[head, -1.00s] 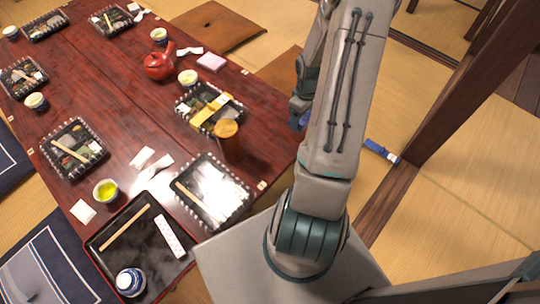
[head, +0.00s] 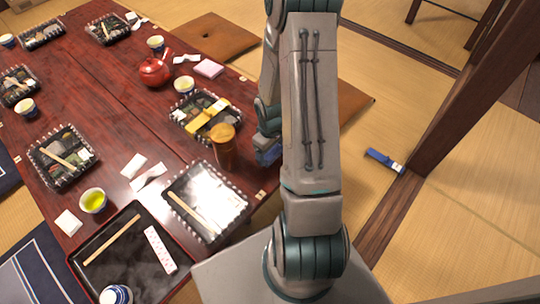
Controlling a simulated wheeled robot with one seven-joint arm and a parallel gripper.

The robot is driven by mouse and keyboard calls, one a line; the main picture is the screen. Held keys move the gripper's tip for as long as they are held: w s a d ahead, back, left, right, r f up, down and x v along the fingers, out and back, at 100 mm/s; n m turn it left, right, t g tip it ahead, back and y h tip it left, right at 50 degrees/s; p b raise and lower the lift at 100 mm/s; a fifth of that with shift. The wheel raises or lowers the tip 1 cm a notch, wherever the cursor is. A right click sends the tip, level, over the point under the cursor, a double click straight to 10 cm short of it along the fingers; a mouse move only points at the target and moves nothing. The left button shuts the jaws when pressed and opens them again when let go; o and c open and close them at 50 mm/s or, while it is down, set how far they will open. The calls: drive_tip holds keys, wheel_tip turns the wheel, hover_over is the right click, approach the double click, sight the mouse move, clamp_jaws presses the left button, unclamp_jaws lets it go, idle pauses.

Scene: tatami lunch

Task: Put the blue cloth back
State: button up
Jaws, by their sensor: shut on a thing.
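My gripper (head: 267,141) is at the right edge of the red-brown table (head: 120,125), partly hidden behind my own arm. It is shut on the blue cloth (head: 269,156), of which only a small folded bit shows below the fingers. The cloth is just right of the brown cup, close to the table edge. I cannot tell whether it touches the table.
A brown cup (head: 223,148) and a lunch box with a yellow wrapper (head: 205,119) stand near the gripper. A blue object with a white end (head: 384,160) lies on the tatami by a wooden post (head: 455,110). A red teapot (head: 156,71) stands farther back.

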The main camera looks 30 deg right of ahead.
drive_tip(key=shift+f, duration=0.9)
drive_tip(key=shift+f, duration=0.1)
drive_tip(key=shift+f+b, duration=0.15)
drive_tip(key=shift+b, duration=0.2)
drive_tip(key=o, duration=1)
drive_tip(key=shift+c, duration=0.2)
drive_tip(key=shift+r, duration=0.2)
